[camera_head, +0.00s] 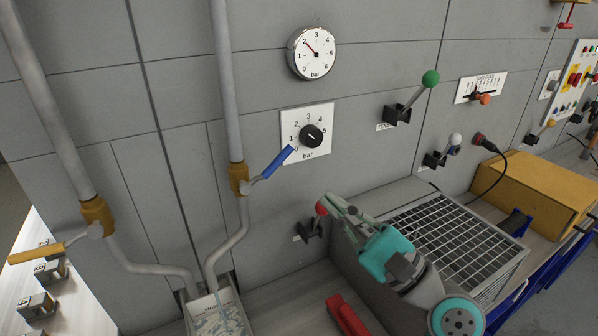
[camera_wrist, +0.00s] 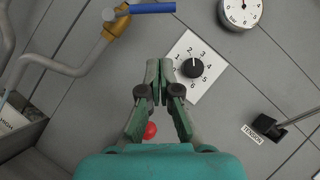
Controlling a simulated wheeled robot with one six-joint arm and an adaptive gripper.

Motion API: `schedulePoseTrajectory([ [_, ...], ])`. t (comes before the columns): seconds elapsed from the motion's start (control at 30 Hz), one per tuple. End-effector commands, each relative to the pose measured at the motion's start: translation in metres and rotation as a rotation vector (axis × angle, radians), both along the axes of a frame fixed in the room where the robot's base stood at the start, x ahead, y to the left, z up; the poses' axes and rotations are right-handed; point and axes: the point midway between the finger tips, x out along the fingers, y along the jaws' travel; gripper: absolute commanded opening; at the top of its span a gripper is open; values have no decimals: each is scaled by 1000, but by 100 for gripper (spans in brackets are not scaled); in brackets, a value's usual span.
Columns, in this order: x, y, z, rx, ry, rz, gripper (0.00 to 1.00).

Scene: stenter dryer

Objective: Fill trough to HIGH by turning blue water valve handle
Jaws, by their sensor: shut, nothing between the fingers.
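The blue water valve handle (camera_head: 277,162) sticks out up and to the right from a brass valve (camera_head: 239,178) on a grey pipe. The handle also shows at the top of the wrist view (camera_wrist: 153,8). The trough (camera_head: 236,295) stands under the pipe outlets, with pale, bluish, streaky water inside; its level against the marks is too small to read. A corner of the trough with a HIGH label shows at the left of the wrist view (camera_wrist: 20,122). My gripper (camera_head: 332,200) is shut and empty, in front of the wall, below and right of the blue handle, apart from it.
A yellow valve handle (camera_head: 36,252) is on the left pipe. A red-knobbed lever (camera_head: 321,208) is close by my gripper. A pressure knob (camera_head: 312,136), a gauge (camera_head: 311,53) and a green-knobbed lever (camera_head: 430,79) are on the wall. A grid (camera_head: 440,235) and yellow box (camera_head: 535,185) lie right.

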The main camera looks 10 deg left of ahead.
Motion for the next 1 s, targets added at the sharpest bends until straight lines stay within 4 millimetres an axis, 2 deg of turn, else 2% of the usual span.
schedulePoseTrajectory([
  [0.23,21,36,20,0,-3,2,0],
  [0.4,15,49,38,0,-2,1,0],
  [0.6,13,57,47,1,-2,0,0],
  [1.0,12,58,49,-4,-4,-1,0],
])
